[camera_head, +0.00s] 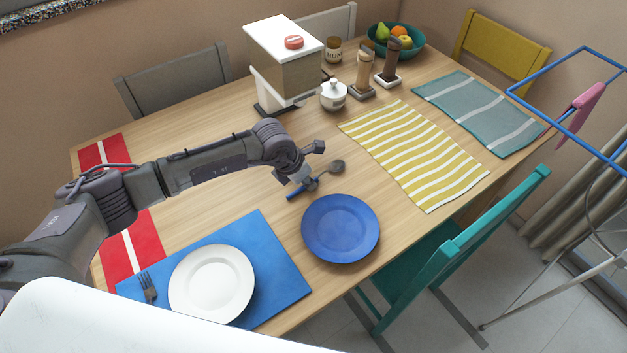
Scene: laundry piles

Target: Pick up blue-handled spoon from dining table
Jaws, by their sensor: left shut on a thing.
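The blue-handled spoon (337,166) is at the middle of the dining table (387,252), just behind the blue plate. Its grey bowl points to the upper right and its blue handle to the lower left. My left gripper (311,184) reaches in from the left and is shut on the spoon around its middle. The fingers hide part of the spoon. I cannot tell whether the spoon touches the table. My right gripper is not in view.
A blue plate (340,228) lies close in front of the gripper. A white plate (211,283) and a fork (147,287) are on the left. A white-topped dispenser (284,50) and a sugar pot (333,95) stand behind. A teal chair (450,255) stands at the front.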

